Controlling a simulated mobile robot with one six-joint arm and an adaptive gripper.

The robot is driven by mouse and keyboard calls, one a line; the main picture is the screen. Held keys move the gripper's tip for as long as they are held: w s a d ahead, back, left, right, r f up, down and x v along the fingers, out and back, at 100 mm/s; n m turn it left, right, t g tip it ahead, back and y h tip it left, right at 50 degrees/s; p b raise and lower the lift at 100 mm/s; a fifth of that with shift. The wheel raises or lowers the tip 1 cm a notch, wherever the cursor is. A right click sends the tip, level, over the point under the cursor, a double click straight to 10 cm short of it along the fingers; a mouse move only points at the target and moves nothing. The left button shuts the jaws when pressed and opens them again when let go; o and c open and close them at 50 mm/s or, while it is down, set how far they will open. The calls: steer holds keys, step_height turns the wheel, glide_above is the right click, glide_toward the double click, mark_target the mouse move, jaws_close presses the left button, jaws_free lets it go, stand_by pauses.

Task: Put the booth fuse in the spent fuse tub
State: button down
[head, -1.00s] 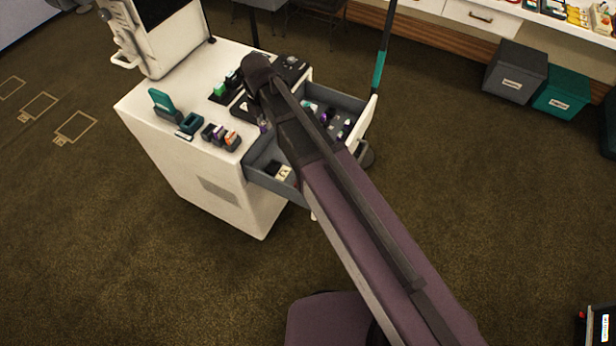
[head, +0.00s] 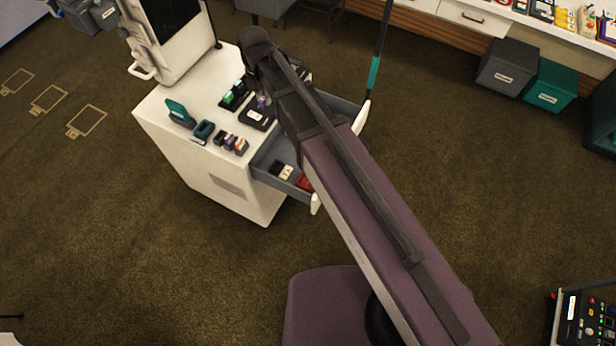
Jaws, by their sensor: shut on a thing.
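My gripper (head: 262,91) hangs below the far end of my arm, over the top of the white cart, and is mostly hidden behind the arm. It is shut on a small purple piece (head: 262,101), which I take to be the booth fuse; its shape is unclear. The piece shows just above a black box with a white label (head: 256,117); whether they touch is unclear. I cannot tell which container is the spent fuse tub. A grey box (head: 508,78) and a teal box (head: 552,88) with unreadable labels stand at the far right.
The white cart (head: 170,140) bears a teal upright piece (head: 178,112), a teal holder (head: 203,131) and several small coloured blocks (head: 229,142). Its open grey drawer (head: 262,166) holds small items and is partly covered by my arm.

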mark_target(263, 98)
steer(key=shift+r+p, duration=1.2)
steer(key=shift+r, duration=0.6)
steer(key=shift+a, duration=0.1)
